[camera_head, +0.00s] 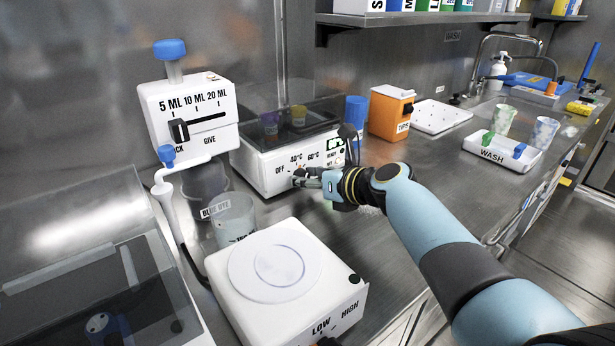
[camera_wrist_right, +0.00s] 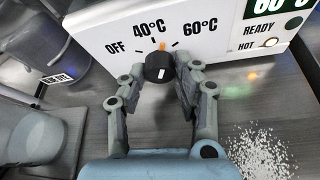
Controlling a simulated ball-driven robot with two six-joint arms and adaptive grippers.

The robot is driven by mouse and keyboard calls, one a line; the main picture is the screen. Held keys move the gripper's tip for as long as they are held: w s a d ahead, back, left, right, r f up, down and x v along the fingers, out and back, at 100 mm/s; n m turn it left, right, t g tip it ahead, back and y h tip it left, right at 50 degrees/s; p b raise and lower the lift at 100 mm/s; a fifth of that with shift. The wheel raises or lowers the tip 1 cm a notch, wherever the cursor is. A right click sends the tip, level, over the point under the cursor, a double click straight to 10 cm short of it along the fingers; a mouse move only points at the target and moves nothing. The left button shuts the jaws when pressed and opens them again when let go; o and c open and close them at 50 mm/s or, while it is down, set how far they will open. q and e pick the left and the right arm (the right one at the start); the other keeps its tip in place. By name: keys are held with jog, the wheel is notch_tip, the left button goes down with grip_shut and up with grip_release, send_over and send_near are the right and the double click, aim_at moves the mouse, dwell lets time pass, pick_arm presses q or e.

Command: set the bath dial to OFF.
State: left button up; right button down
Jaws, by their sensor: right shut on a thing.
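The bath dial (camera_wrist_right: 159,68) is a small dark knob on the white front of the bath (camera_head: 262,165), under the printed marks OFF, 40°C and 60°C. In the right wrist view an orange mark at its top points up between 40°C and 60°C, nearer 40°C; a pale mark shows lower on the knob. My right gripper (camera_wrist_right: 161,76) is shut on the dial, one finger on each side. In the head view the gripper (camera_head: 302,178) hides most of the dial. The bath's display reads 60°C, and the HOT lamp (camera_wrist_right: 270,42) glows. My left gripper is out of view.
A white round-topped device (camera_head: 300,318) is in front. An orange tips box (camera_head: 388,115) stands behind right. White grains (camera_wrist_right: 258,153) lie on the counter near my gripper.

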jog(key=shift+f, duration=0.1)
jog(key=c, duration=1.2)
grip_release()
jog(key=shift+c, duration=0.2)
jog(key=v, duration=1.2)
